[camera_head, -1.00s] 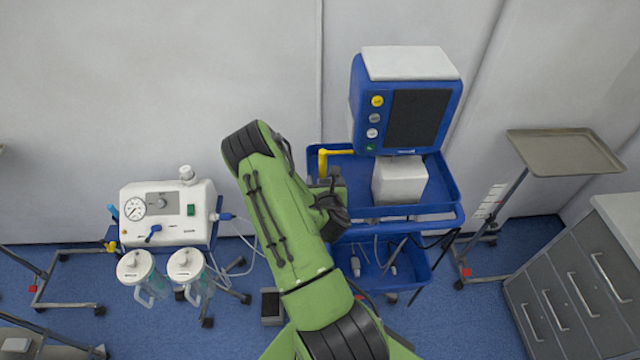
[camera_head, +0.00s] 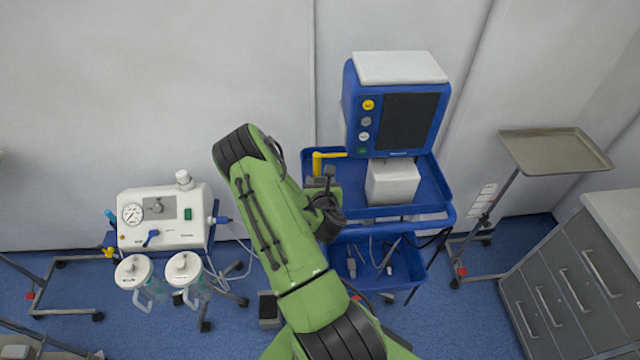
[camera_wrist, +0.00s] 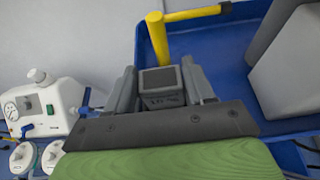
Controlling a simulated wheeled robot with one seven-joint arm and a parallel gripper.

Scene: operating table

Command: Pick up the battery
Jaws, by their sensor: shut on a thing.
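The battery (camera_wrist: 161,88) is a small grey block with a dark top face and faint lettering on its front. In the wrist view it sits between the two grey fingers of my gripper (camera_wrist: 160,80), which is shut on it. The head view shows my gripper (camera_head: 322,183) at the left end of the cart's blue upper tray (camera_head: 443,193), largely hidden by my green arm. I cannot tell whether the battery touches the tray.
A yellow bent pipe (camera_head: 318,163) stands close beyond my gripper. A blue-framed monitor (camera_head: 399,105) and a white box (camera_head: 391,182) are to its right. A suction unit (camera_head: 163,215) with jars stands left; a metal stand tray (camera_head: 556,152) is right.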

